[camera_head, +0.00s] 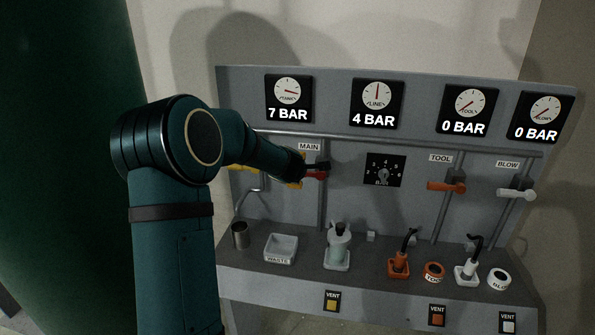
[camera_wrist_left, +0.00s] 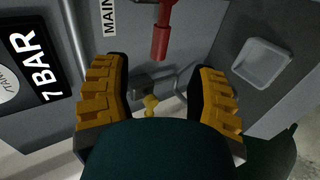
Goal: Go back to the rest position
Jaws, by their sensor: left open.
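My left gripper (camera_head: 298,170) is at the MAIN valve on the grey panel, partly hidden behind my own arm in the head view. In the left wrist view its yellow-padded fingers (camera_wrist_left: 163,66) are spread apart with nothing held between them. The red MAIN handle (camera_wrist_left: 161,38) hangs just beyond the fingertips; its red part also shows beside the gripper in the head view (camera_head: 317,174). A small yellow knob (camera_wrist_left: 151,104) shows between the fingers, farther back. My right gripper is in neither view.
The panel (camera_head: 350,215) carries gauges reading 7, 4, 0 and 0 BAR. An orange TOOL handle (camera_head: 446,187) and white BLOW handle (camera_head: 516,194) stick out at right. On the ledge are a metal cup (camera_head: 240,235), a WASTE tray (camera_head: 281,260) and several fittings.

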